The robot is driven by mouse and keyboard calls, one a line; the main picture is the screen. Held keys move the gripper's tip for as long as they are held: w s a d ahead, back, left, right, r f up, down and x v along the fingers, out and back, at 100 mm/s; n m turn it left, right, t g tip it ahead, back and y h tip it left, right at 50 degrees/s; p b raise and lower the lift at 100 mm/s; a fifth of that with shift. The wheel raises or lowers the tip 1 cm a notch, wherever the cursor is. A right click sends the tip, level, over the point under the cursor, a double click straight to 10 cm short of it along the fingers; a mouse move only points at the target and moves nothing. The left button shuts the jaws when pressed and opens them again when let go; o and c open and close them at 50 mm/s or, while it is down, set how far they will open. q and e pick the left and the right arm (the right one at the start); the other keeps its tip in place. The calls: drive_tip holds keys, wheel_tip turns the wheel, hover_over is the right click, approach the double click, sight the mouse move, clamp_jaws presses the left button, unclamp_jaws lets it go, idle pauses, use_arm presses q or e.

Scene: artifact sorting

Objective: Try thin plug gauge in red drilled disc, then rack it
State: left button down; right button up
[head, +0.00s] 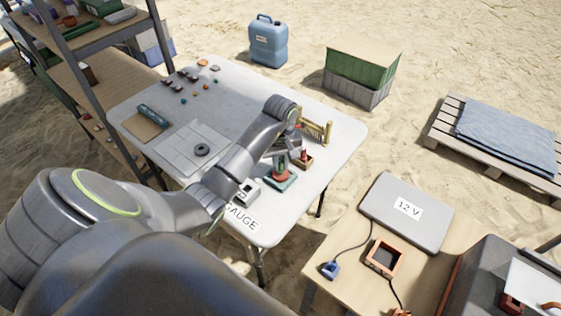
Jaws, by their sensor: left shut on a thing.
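My left gripper (288,152) is over the right side of the white table, its jaws largely hidden by my own wrist. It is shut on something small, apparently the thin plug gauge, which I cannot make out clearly. Right below it, a red piece (281,170), perhaps the red drilled disc, sits on a teal-based stand (280,184). Whether the gauge is in the hole cannot be told. A small wooden block (303,163) with a red-topped piece upright in it stands just right of the stand. My right gripper is not in view.
A brass-coloured rack (318,131) stands behind the block. A grey device (247,191) is near the GAUGE label (241,217). A dark ring (202,149) lies on a pale panel (186,142). Several small pieces lie at the back. A second table (340,290) holds a 12 V case (407,212).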

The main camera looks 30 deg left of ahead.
sight(280, 160)
use_arm(q)
drive_tip(key=shift+f+b, duration=0.45)
idle(0.8)
drive_tip(key=shift+r, duration=0.1)
idle(1.0)
drive_tip(key=shift+r+p, duration=1.55)
drive_tip(key=shift+r, duration=0.9)
